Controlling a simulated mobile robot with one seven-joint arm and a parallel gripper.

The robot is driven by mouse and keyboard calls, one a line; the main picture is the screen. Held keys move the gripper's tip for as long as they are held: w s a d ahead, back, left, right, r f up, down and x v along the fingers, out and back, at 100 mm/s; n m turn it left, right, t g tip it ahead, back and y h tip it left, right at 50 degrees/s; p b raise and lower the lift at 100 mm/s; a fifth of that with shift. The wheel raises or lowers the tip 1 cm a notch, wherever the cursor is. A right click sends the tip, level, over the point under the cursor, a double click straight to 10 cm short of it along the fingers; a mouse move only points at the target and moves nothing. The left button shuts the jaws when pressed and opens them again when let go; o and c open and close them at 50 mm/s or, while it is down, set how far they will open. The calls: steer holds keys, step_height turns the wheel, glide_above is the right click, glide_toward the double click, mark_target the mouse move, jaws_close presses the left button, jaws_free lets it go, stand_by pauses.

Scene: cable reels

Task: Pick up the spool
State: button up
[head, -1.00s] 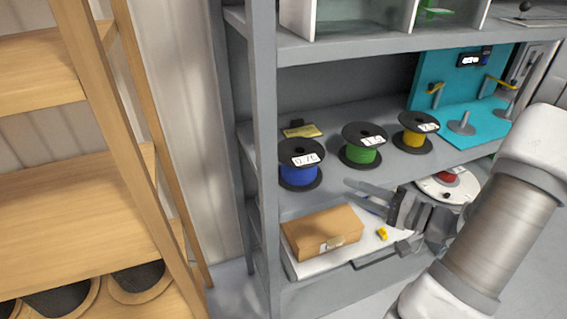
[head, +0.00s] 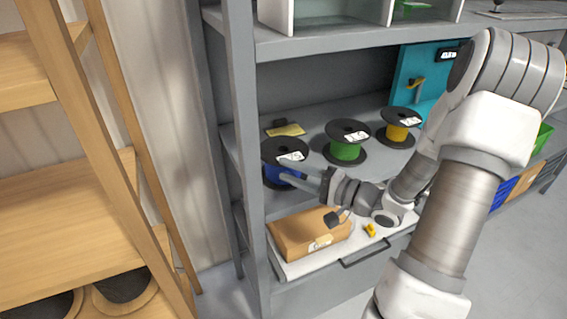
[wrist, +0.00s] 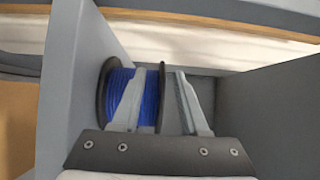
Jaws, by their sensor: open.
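Three spools with black flanges stand in a row on the grey middle shelf: a blue spool (head: 272,174), a green spool (head: 345,151) and a yellow spool (head: 397,133). My gripper (head: 282,168) is open in front of the blue spool, its fingers overlapping it in the head view. In the wrist view the blue spool (wrist: 118,92) is left of centre. There the left finger of my gripper (wrist: 159,75) crosses the blue winding, and the right flange shows between the fingers. The right finger is clear of the spool. I cannot tell whether anything touches.
A cardboard box (head: 300,236) and a small yellow piece (head: 370,230) lie on the white surface below. A yellow note (head: 287,129) lies behind the blue spool. A grey shelf post (head: 243,120) stands close on the left. A wooden rack (head: 70,190) is further left.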

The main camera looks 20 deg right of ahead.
mark_target(281, 166)
steer(key=x, duration=0.4)
steer(key=shift+w+a+r, duration=0.2)
steer(key=shift+w, duration=0.15)
jaws_close()
steer(key=shift+r, duration=0.1)
stand_by(1.0)
